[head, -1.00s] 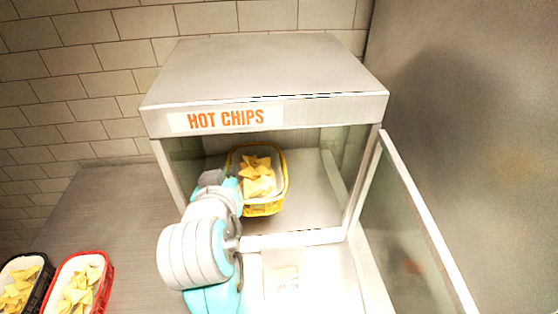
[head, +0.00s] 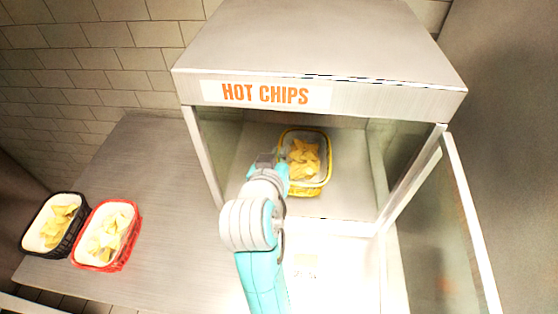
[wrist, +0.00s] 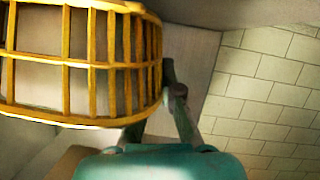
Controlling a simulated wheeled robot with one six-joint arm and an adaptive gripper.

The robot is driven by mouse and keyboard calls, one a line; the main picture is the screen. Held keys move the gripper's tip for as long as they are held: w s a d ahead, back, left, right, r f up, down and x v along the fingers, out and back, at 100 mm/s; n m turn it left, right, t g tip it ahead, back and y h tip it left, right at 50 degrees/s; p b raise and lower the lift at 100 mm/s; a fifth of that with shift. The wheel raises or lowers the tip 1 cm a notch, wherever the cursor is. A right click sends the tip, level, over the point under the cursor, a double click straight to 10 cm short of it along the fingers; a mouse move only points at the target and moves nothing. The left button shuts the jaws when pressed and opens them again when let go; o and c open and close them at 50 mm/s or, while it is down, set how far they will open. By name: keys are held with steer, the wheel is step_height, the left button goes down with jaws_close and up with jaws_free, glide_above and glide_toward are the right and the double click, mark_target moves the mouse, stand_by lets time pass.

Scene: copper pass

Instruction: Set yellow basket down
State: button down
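The yellow basket (head: 324,187), lined and filled with chips (head: 303,158), is inside the open warmer (head: 247,185) marked HOT CHIPS, near the middle of its opening. My gripper (head: 268,160) is at the basket's left side. In the wrist view the basket's yellow wire wall (wrist: 85,65) fills the upper left, and my gripper (wrist: 155,92) has one finger on each side of the wall's edge, shut on it. The tip of one finger is hidden behind the wires. I cannot tell whether the basket's underside touches the warmer floor.
The warmer's glass door (head: 440,230) stands open on the right. A black basket (head: 32,243) and a red basket (head: 133,233), both with chips, stand on the metal counter (head: 165,170) at left. Counter between them and the warmer is clear. A tiled wall (head: 90,60) is behind.

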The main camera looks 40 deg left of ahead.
steer(key=shift+f, duration=1)
steer(key=shift+f, duration=0.15)
steer(key=c, duration=1.3)
jaws_free()
steer(key=shift+r, duration=0.2)
steer(key=v, duration=1)
steer(key=shift+s+d+r, duration=0.1)
steer(key=shift+s, duration=0.3)
steer(key=shift+s+d+r, duration=0.25)
steer(key=shift+s+d, duration=0.05)
steer(key=shift+s, duration=0.15)
